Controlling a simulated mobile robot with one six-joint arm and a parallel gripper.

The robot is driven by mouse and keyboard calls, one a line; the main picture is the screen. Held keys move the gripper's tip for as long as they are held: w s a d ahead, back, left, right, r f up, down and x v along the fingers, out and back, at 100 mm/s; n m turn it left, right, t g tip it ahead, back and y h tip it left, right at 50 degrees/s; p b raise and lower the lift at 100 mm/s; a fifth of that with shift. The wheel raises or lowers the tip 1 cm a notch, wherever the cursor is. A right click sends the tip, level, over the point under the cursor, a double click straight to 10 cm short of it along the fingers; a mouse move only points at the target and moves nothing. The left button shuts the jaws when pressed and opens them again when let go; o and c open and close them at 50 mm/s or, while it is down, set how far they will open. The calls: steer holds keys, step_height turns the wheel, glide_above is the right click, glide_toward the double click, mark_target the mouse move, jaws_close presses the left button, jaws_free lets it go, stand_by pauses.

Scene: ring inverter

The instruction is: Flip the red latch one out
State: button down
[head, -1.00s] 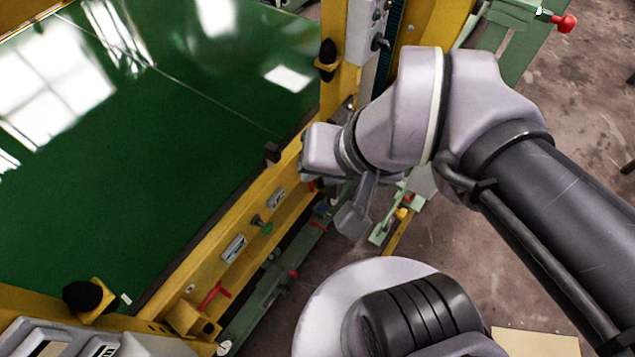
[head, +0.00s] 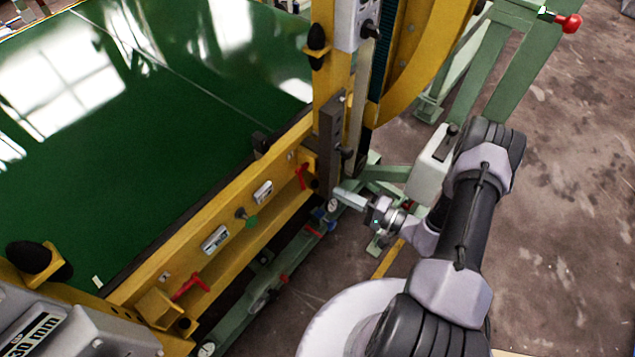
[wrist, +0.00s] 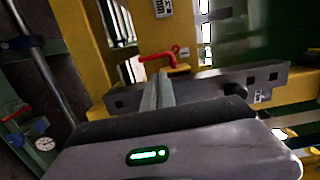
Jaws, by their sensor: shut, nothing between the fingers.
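Two red latches show on the yellow side beam (head: 225,240) in the head view. One red latch (head: 301,175) is at the beam's far end, near the upright post; the other (head: 190,286) is at its near end. No label shows which is latch one. My gripper (head: 340,194) is shut and empty, right of the far latch and pointing left towards the post's foot. In the wrist view the closed fingers (wrist: 158,90) point at a red latch (wrist: 160,56) on a yellow face, apparently the far one. A gap seems to remain between them.
A dark grey bar (wrist: 200,85) with holes crosses the wrist view close to the fingers. A gauge (wrist: 45,143) and another red handle (wrist: 18,114) are at left. A green frame (head: 270,275) runs below the beam. Open floor (head: 570,190) lies at right.

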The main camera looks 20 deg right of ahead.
steer(key=shift+s+d+f+m+t+h, duration=0.15)
steer(key=shift+f+t, duration=0.05)
steer(key=shift+f, duration=0.3)
steer(key=shift+s+d+f+m+t+h, duration=0.1)
steer(key=shift+d+f+m+t+h, duration=0.1)
steer(key=shift+f, duration=0.3)
steer(key=shift+a, duration=0.1)
steer(key=b+x, duration=0.3)
steer(key=x, duration=0.7)
steer(key=s+a, duration=0.2)
steer(key=a, duration=0.1)
steer(key=shift+s+p, duration=0.1)
steer(key=shift+p, duration=0.25)
